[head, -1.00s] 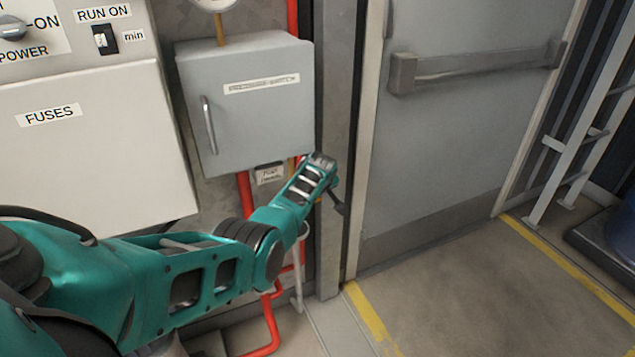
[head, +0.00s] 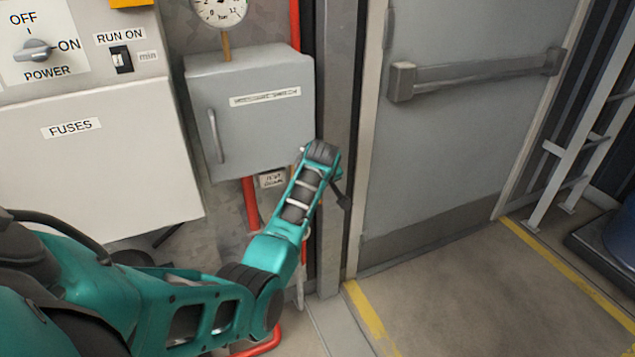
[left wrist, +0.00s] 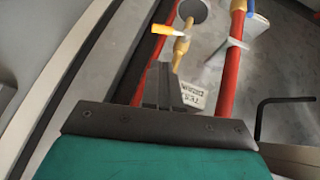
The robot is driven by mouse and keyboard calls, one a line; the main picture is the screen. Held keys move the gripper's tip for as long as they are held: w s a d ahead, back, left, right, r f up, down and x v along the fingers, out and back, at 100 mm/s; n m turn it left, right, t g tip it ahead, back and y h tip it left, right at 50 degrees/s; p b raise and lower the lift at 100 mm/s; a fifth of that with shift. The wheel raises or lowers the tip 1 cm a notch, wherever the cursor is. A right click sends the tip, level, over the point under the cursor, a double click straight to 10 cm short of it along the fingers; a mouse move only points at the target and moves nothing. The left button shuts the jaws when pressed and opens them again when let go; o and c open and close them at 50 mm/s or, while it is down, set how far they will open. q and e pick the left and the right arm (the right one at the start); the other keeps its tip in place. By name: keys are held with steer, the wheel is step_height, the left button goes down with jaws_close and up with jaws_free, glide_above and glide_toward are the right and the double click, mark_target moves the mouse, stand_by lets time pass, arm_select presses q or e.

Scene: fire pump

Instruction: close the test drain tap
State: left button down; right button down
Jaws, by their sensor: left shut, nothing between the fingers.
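In the left wrist view the drain tap has a brass body (left wrist: 181,46) on a short pipe, with a yellow lever (left wrist: 165,29) sticking out to the left. A small tag (left wrist: 193,94), apparently reading TEST DRAIN, lies beside my fingers in that view. My left gripper (left wrist: 162,68) is shut and empty, its fingertips just below the lever and left of the brass body in the picture. I cannot tell whether they touch the tap. In the head view my left arm hides the tap, and the tag (head: 272,180) shows under the grey box. My right gripper is out of view.
Red pipes (left wrist: 232,62) run close on both sides of the tap. The grey box (head: 250,115) is above, the white fuse panel (head: 90,160) to the left. A post (head: 338,90) and a grey door (head: 455,130) are to the right. Floor before the door is clear.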

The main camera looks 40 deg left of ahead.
arm_select(q)
steer(key=shift+v, duration=1.15)
steer(key=shift+f, duration=0.1)
steer(key=s+d+f+m+t, duration=0.2)
steer(key=s+d+f+m, duration=0.1)
steer(key=s+f+m, duration=0.3)
steer(key=s+d+f+m+t+h, duration=0.1)
steer(key=s+d+f+m+h, duration=0.2)
steer(key=s+d, duration=0.6)
steer(key=s+d+f+m+t+h, duration=0.2)
steer(key=s+d+m, duration=0.4)
steer(key=s+d, duration=0.4)
steer(key=shift+s+f+h, duration=0.5)
steer(key=shift+s+h, duration=0.4)
steer(key=shift+s, duration=0.3)
steer(key=shift+s+a, duration=0.1)
